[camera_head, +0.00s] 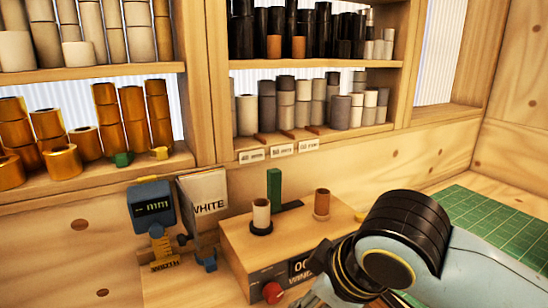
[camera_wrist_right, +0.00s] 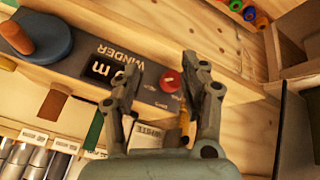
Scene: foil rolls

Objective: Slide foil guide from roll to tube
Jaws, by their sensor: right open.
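A wooden winder box (camera_head: 240,245) stands on the bench in the head view. A cream tube (camera_head: 261,212) stands upright in a black ring on its top, and a copper-brown tube (camera_head: 321,203) stands to the right. A green upright piece (camera_head: 274,188) rises between them, with a dark flat strip beside it; I cannot tell which part is the foil guide. My right gripper (camera_wrist_right: 163,72) is open with nothing clearly between its fingers, close to the winder front and red knob (camera_wrist_right: 171,81). In the head view its wrist partly hides the winder's right end. My left gripper is not in view.
A blue-grey gauge (camera_head: 152,207) and a card marked WHITE (camera_head: 205,195) stand left of the winder. Shelves behind hold gold foil rolls (camera_head: 105,115) and several dark and grey rolls. A green cutting mat (camera_head: 495,225) lies at right.

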